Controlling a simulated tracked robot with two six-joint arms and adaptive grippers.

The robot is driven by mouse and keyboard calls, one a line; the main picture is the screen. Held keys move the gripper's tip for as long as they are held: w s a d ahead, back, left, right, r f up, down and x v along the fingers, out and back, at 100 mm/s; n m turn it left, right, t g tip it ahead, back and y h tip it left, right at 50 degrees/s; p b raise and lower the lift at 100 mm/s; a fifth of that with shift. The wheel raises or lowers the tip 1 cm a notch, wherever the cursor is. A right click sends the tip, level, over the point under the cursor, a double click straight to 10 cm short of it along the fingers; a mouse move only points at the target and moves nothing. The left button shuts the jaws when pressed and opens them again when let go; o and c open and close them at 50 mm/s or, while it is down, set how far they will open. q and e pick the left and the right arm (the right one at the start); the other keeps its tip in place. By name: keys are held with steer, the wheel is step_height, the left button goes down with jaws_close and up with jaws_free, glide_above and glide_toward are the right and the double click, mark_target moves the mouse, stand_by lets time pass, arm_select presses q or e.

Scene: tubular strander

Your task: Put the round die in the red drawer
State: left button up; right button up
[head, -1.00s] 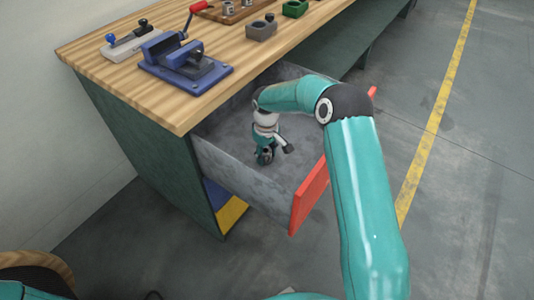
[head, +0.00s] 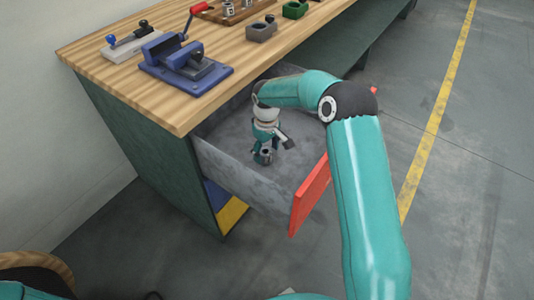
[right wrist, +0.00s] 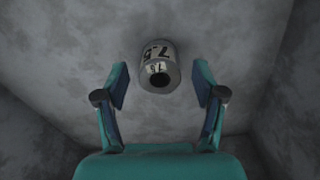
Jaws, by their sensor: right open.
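The round die (right wrist: 158,65) is a small grey cylinder with a pale label and a dark hole in its end. It is inside the pulled-out red drawer (head: 309,196), which has a red front and grey inside. My right gripper (head: 272,153) is down inside the drawer. In the right wrist view, my right gripper (right wrist: 161,78) has its fingers spread, one on each side of the die's near end, with a gap on both sides. In the head view the gripper largely hides the die. My left gripper is not in view.
The wooden bench top (head: 125,81) above the drawer holds a blue vise (head: 184,65), a grey block (head: 261,31) and a green block (head: 295,9). A blue and a yellow drawer front (head: 231,215) show below. Open floor lies to the right.

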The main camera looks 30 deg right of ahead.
mark_target(266, 152)
step_height(266, 152, up, 10)
steer(key=shift+p, duration=0.35)
stand_by(0.4)
